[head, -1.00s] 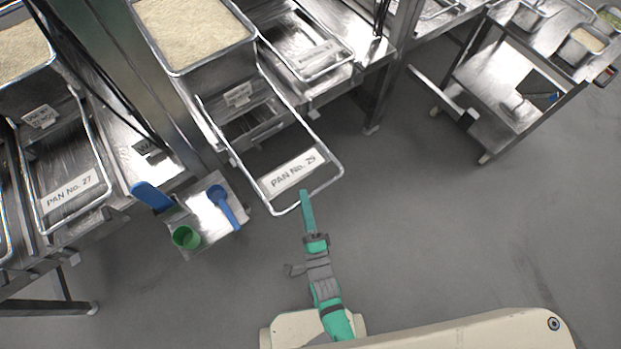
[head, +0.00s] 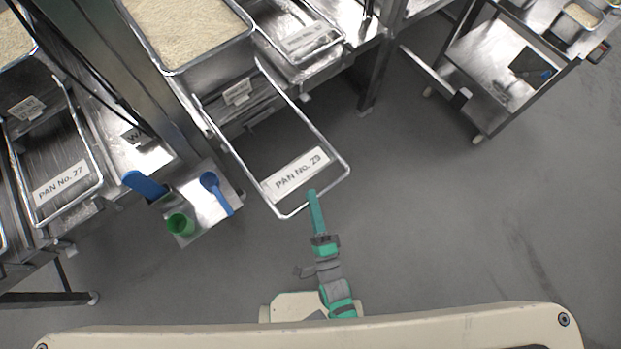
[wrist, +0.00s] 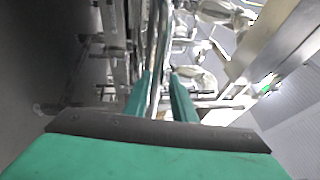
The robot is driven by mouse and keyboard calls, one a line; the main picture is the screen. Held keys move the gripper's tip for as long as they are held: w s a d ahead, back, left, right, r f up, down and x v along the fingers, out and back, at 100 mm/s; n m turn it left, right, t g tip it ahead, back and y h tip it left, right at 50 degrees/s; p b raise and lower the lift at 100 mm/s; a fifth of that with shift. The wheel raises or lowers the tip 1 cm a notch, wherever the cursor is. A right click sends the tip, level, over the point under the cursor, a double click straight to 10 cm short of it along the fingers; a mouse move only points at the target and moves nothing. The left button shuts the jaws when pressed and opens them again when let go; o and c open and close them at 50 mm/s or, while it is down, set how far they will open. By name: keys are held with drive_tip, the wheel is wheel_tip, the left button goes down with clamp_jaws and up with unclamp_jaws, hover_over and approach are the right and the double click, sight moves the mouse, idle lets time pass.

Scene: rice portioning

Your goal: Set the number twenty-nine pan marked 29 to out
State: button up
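The number twenty-nine pan's wire frame (head: 320,128) carries a white label, PAN No. 29 (head: 296,174), near its front bar. In the head view it sticks far out from the steel stand, over the floor. My gripper (head: 312,194) has green fingers that reach across the frame's front bar. In the wrist view the fingers (wrist: 160,82) stand a little apart with a metal bar between them. They appear shut on that bar, though the exact contact is too small to see.
A pan frame labelled 27 (head: 60,186) is at the left. A small steel shelf (head: 222,184) holds a blue scoop (head: 213,187) and a green cup (head: 180,224). A steel cart (head: 505,65) stands at the upper right. The floor right of my gripper is clear.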

drive_tip(key=shift+o, duration=0.3)
drive_tip(key=shift+a+f, duration=0.15)
drive_tip(key=v, duration=1.1)
drive_tip(key=s+a+r+n+g+h, duration=0.2)
drive_tip(key=r+n, duration=0.4)
drive_tip(key=n, duration=0.2)
drive_tip(key=s+a+r+n+g+h, duration=0.1)
drive_tip(key=s+r+n+g, duration=0.1)
drive_tip(key=r+n, duration=0.4)
drive_tip(key=shift+a+r+n+g+h, duration=0.2)
drive_tip(key=shift+a+n+g+h, duration=0.15)
drive_tip(key=shift+n, duration=1.05)
